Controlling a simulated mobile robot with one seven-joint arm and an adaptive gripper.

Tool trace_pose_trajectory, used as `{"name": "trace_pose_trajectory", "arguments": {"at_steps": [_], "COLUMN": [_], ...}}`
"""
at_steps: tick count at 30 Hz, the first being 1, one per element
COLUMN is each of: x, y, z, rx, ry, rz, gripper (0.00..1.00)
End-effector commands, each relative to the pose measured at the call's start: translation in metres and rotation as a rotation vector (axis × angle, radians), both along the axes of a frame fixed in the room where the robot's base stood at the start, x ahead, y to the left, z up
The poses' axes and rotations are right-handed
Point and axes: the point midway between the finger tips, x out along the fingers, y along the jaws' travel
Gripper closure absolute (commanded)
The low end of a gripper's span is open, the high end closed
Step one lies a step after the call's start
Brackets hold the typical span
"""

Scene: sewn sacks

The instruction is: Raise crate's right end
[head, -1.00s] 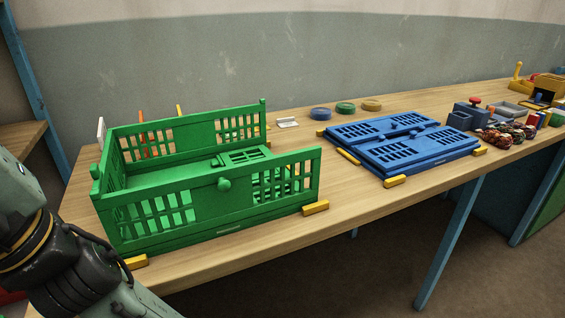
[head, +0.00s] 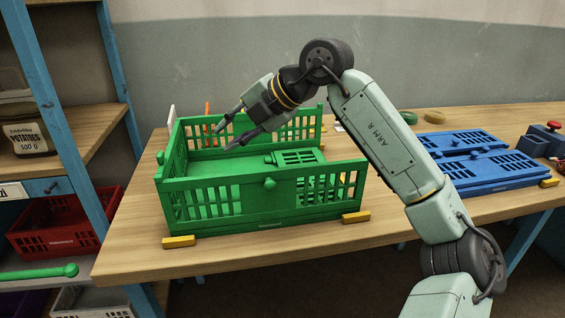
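The green crate (head: 235,222) stands on the wooden table with its front and back long walls upright. Its left end (head: 172,150) is also upright, with a small knob outside. The right end panel (head: 297,157) lies folded down flat inside the crate, its slots facing up, so the right side is open between the long walls. My gripper (head: 225,137) is open and empty, its fingers pointing left and down above the left part of the crate's inside, left of the folded panel.
Yellow blocks (head: 179,242) (head: 356,217) sit at the crate's front corners. A folded blue crate (head: 480,160) lies to the right. A shelf with a red crate (head: 62,225) is at the left. My arm crosses the space right of the green crate.

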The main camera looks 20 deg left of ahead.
Motion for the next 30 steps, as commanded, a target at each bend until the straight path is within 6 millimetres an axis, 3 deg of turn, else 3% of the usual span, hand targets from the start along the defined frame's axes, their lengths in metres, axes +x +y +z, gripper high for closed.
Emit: {"name": "trace_pose_trajectory", "arguments": {"at_steps": [1, 3, 6, 9, 13, 30], "x": [0.032, 0.063, 0.088, 0.099, 0.104, 0.124], "y": [-0.034, -0.075, -0.120, -0.142, -0.145, -0.103], "z": [-0.008, -0.019, -0.027, -0.030, -0.038, -0.117], "rx": [-0.092, -0.196, -0.292, -0.337, -0.350, -0.345], "ry": [0.016, 0.047, 0.082, 0.100, 0.107, 0.106], "rz": [-0.129, -0.285, -0.439, -0.517, -0.537, -0.530], "gripper": [0.76, 0.76, 0.76, 0.76, 0.76, 0.76]}}
